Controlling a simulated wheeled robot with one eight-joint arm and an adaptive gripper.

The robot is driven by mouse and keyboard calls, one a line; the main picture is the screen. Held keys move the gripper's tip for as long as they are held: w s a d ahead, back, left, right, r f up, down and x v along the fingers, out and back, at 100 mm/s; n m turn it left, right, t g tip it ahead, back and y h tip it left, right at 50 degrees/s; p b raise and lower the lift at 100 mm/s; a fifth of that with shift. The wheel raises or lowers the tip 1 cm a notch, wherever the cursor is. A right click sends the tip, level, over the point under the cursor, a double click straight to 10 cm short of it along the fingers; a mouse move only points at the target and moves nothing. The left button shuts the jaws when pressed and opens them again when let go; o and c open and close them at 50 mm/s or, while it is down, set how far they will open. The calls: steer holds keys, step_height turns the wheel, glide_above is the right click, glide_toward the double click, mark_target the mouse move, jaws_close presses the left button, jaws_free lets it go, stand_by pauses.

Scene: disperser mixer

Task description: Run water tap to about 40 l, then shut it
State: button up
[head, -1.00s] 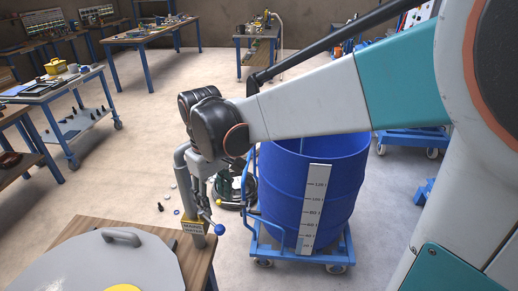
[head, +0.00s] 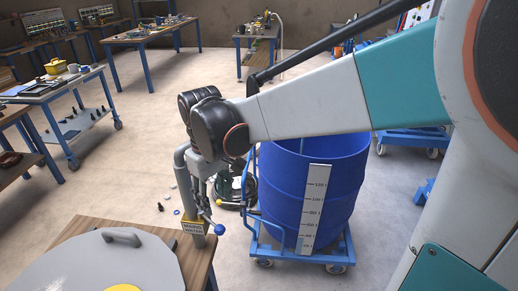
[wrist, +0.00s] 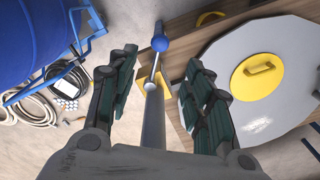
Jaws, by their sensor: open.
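The water tap (head: 192,228) is a grey standpipe with a yellow mains-water label at the wooden bench's right edge. Its lever ends in a blue ball (head: 219,229), also visible in the wrist view (wrist: 160,43). My gripper (head: 206,208) points down at the tap. In the wrist view my gripper (wrist: 160,67) is open, its fingers on either side of the lever, with no clear grip or contact. The blue drum (head: 284,185) stands right of the tap with a white litre scale (head: 314,208) on its side. The water level inside is not visible.
A round grey lid (head: 95,265) with a handle lies on the wooden bench (head: 150,232). The drum sits on a blue wheeled dolly (head: 300,256). Coiled hose (wrist: 35,107) lies on the floor beside the drum.

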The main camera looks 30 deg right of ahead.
mark_target(219, 227)
step_height(219, 227, down, 12)
steer(key=shift+r+b, duration=0.2)
steer(key=shift+b, duration=0.45)
stand_by(0.3)
jaws_close()
